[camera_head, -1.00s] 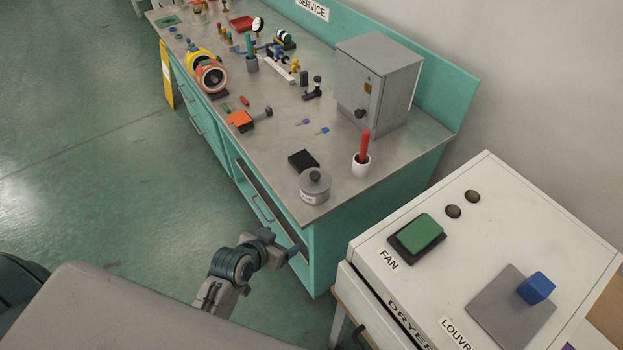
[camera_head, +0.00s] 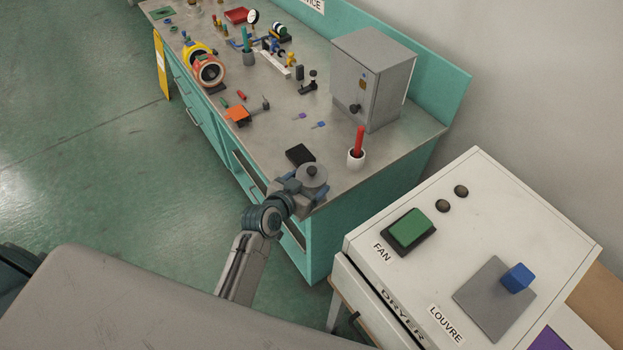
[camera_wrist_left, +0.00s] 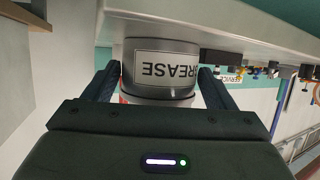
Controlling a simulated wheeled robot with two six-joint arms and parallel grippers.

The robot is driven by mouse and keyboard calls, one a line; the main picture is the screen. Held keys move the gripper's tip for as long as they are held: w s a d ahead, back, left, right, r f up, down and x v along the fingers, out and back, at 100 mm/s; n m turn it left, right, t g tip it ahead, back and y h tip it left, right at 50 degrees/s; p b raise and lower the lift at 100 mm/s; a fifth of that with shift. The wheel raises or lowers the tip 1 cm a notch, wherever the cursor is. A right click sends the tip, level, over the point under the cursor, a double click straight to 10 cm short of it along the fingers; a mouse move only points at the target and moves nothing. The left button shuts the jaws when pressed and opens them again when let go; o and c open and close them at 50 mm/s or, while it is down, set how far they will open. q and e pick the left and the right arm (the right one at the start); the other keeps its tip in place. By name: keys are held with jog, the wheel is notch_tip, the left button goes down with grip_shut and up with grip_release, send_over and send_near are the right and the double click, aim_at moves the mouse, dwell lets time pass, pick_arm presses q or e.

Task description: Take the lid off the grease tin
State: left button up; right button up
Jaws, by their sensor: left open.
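The grey grease tin (camera_wrist_left: 165,62) stands on the near end of the workbench. Its round lid (camera_head: 312,174) with a knob on top is on it. The wrist view is upside down, so the GREASE label reads inverted and the lid end (camera_wrist_left: 150,99) is low in the picture. My left gripper (camera_head: 306,190) is open, with its blue fingers on either side of the tin around lid height. In the wrist view the left gripper (camera_wrist_left: 158,88) has the tin between its fingers; contact cannot be told. My right gripper is not in view.
A black block (camera_head: 299,155) lies just behind the tin, and a white cup (camera_head: 356,158) with a red stick stands to its right. A grey cabinet (camera_head: 372,78) stands farther back. The white dryer (camera_head: 460,260) is at the right. Tools crowd the bench's far end.

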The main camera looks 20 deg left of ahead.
pick_arm(q)
jog(key=shift+x, duration=1.45)
jog(key=shift+c, duration=0.2)
jog(key=c, duration=0.7)
jog(key=shift+r, duration=0.1)
jog(key=shift+c, duration=1.3)
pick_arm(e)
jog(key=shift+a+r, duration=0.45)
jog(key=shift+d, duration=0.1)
